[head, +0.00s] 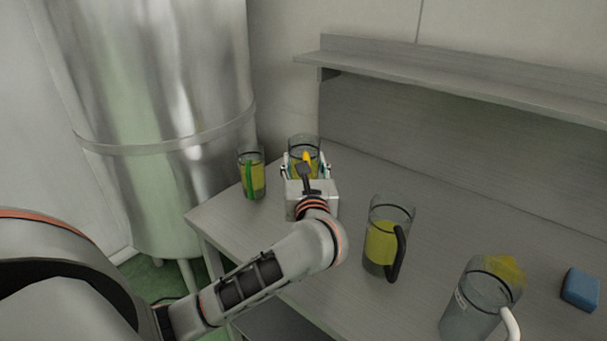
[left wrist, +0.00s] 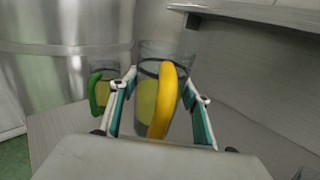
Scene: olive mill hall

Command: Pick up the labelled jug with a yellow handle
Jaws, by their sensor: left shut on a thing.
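The jug with a yellow handle (head: 304,142) stands at the far left part of the grey table, clear with yellow-green liquid and a dark band near the rim. Its yellow handle (left wrist: 163,101) faces my left wrist camera. My left gripper (head: 306,166) is shut on this jug, one finger on each side of its body, with the handle between them. In the left wrist view the jug (left wrist: 147,96) looks upright. I see no label on its visible side; its lower part is hidden by my gripper. My right gripper is not in view.
A green-handled jug (head: 258,179) stands close left of the held jug. A black-handled jug (head: 381,243), a white-handled jug (head: 468,310) and a blue block (head: 580,289) are to the right on the table (head: 345,190). A shelf (head: 450,78) overhangs behind; a steel tank (head: 165,90) stands left.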

